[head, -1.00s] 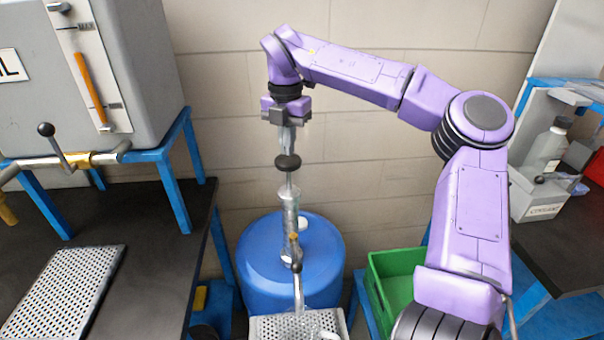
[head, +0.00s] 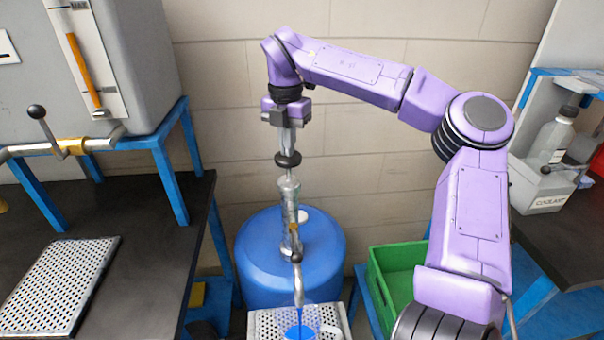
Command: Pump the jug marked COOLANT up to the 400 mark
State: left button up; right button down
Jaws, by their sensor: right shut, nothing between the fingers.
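A clear jug (head: 331,332) stands under the spout on a perforated tray, cut off by the bottom edge, with blue liquid showing in it. No label or 400 mark on it is readable. The hand pump (head: 289,205) rises from a blue drum (head: 262,262); its spout (head: 298,280) points down at the jug, with blue liquid below its tip. My right gripper (head: 287,146) is shut and empty, pointing down right above the pump's black knob (head: 288,159); it seems to touch the knob. My left gripper is out of view.
A grey tank (head: 140,60) with a lever valve (head: 60,148) stands on a blue frame at left, above a perforated plate (head: 60,285). A green crate (head: 385,252) is right of the drum.

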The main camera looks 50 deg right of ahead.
jog(key=shift+f+b, duration=1.05)
jog(key=shift+f, duration=0.3)
jog(key=shift+f+b, duration=0.45)
jog(key=shift+f, duration=0.1)
jog(key=shift+r, duration=0.1)
jog(key=shift+r+p, duration=3)
jog(key=shift+r, duration=0.8)
jog(key=shift+f, duration=0.15)
jog(key=shift+f+b, duration=3.05)
jog(key=shift+f, duration=0.2)
jog(key=shift+f+b, duration=0.4)
jog(key=shift+f, duration=0.1)
jog(key=shift+r, duration=0.15)
